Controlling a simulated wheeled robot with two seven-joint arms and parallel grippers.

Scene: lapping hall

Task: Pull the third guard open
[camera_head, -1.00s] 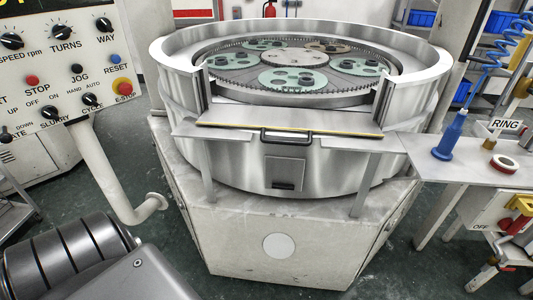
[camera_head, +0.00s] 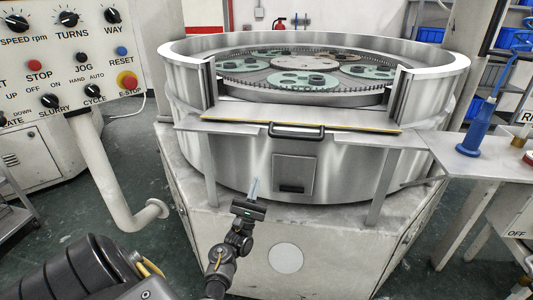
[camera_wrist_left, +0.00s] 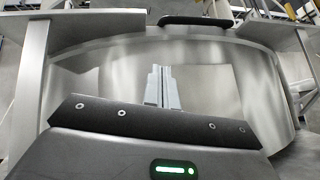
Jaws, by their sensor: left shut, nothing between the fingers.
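A round steel lapping machine (camera_head: 200,104) stands ahead, with a gap at the front of its raised rim. A flat guard plate (camera_head: 290,118) with a yellow front edge lies across this gap. A black bar handle (camera_head: 297,132) is on its front; a dark bar, probably this handle, shows at the top of the left wrist view (camera_wrist_left: 195,19). I cannot tell which guard counts as third. My left gripper (camera_head: 255,186) is shut and empty, below and left of the handle, clear of it. Its closed fingers show in the left wrist view (camera_wrist_left: 163,88). My right gripper is out of view.
A small square panel (camera_head: 292,173) is on the drum below the handle. Plate supports (camera_head: 382,180) stand either side. A control panel (camera_head: 62,60) is at left. A side shelf (camera_head: 490,168) with a blue tool (camera_head: 477,133) is at right.

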